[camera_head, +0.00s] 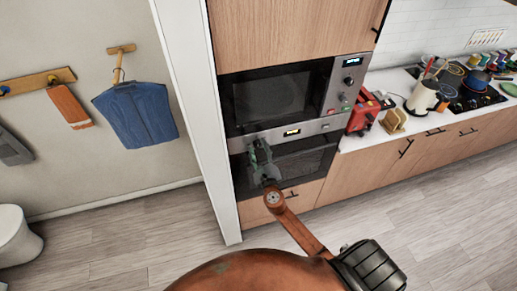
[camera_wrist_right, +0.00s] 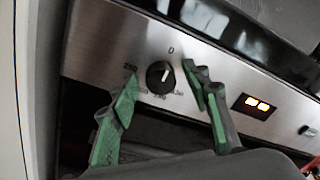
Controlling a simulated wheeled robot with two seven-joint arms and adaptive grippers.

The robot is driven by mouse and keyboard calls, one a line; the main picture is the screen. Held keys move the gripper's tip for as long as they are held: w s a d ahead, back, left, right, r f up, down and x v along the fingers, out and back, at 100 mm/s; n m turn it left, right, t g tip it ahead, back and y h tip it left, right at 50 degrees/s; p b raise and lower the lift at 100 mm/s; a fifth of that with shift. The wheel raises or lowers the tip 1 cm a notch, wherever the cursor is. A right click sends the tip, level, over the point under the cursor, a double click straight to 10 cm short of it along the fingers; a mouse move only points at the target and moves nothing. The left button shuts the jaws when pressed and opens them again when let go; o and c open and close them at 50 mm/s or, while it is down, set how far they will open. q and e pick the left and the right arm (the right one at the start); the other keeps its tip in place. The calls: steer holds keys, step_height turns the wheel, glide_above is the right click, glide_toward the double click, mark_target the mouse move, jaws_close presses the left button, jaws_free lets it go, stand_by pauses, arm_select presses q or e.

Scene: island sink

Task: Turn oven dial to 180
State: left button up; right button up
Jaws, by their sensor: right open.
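The oven dial (camera_wrist_right: 160,77) is a round black knob with a white pointer mark, on the oven's steel panel (camera_head: 305,130). A "0" is printed above it; the smaller numbers around it are too blurred to read surely. The pointer leans up, slightly right of the "0". My right gripper (camera_wrist_right: 163,82) has its green-padded fingers open, one on each side of the dial, with gaps to the knob. In the head view my right gripper (camera_head: 259,152) is in front of the panel's left part and hides this dial. My left gripper is not in view.
The lit oven display (camera_wrist_right: 257,105) is right of the dial, and another knob (camera_wrist_right: 308,131) is further right. A microwave (camera_head: 275,97) is above the oven. A red appliance (camera_head: 364,112) stands on the counter at right. The floor (camera_head: 120,235) at left is clear.

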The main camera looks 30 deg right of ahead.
steer(key=c, duration=1.2)
steer(key=shift+o, duration=0.2)
